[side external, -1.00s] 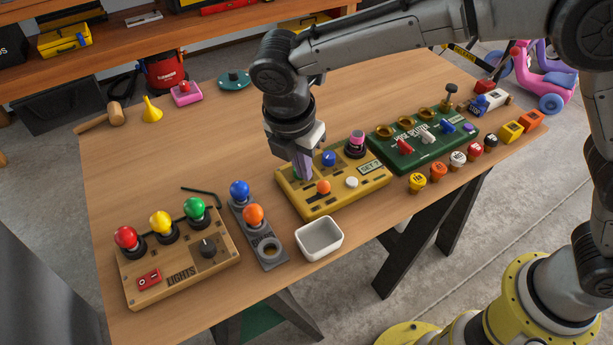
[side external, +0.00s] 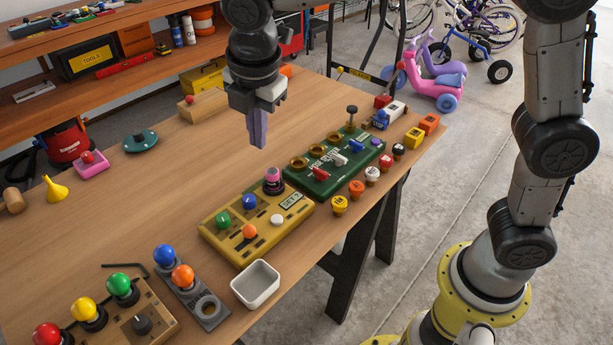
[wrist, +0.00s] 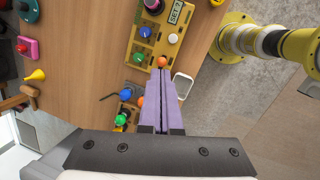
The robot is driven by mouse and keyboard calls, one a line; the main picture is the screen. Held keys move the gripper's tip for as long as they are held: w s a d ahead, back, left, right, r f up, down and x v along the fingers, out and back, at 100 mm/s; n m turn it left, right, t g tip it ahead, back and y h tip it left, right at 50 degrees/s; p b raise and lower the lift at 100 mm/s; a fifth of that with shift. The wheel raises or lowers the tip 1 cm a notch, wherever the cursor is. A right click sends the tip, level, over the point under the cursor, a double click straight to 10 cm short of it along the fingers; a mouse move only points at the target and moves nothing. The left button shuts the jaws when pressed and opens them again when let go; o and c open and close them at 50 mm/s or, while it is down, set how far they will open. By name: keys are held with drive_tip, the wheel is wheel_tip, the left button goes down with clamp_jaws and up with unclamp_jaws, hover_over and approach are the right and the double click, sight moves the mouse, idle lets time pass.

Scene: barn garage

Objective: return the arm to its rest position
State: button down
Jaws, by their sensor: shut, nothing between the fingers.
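My gripper (side external: 257,142) hangs above the table, pointing down, with its purple fingers shut and nothing between them. In the side view it is over bare wood behind the yellow panel and left of the green panel, clear of both. In the wrist view the closed fingers (wrist: 160,75) point toward the yellow panel (wrist: 148,45), seen from above. In the side view the yellow panel (side external: 236,247) carries green, blue, orange, white and pink-topped knobs. My arm is raised, its upper links reaching past the top of the picture.
The wooden table (side external: 165,205) holds a green panel (side external: 333,160), a grey plate (side external: 205,312) with blue and orange knobs, a white bin (side external: 256,284) and a lights box (side external: 135,325). Several small coloured pieces line the right edge.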

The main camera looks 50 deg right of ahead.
drive_tip(key=s+d+r+m+t, duration=0.1)
drive_tip(key=s+d+r+m, duration=0.25)
drive_tip(key=s+d, duration=0.3)
drive_tip(key=s+d+r+m+t, duration=0.1)
drive_tip(key=s+d+r+m, duration=0.2)
drive_tip(key=s+d+m, duration=0.35)
drive_tip(key=s+d+f+m+t+y, duration=0.1)
drive_tip(key=s+d+f+m, duration=0.3)
drive_tip(key=s+f+m, duration=0.4)
drive_tip(key=s+m, duration=0.2)
drive_tip(key=shift+s+d+m, duration=0.2)
drive_tip(key=shift+m, duration=0.1)
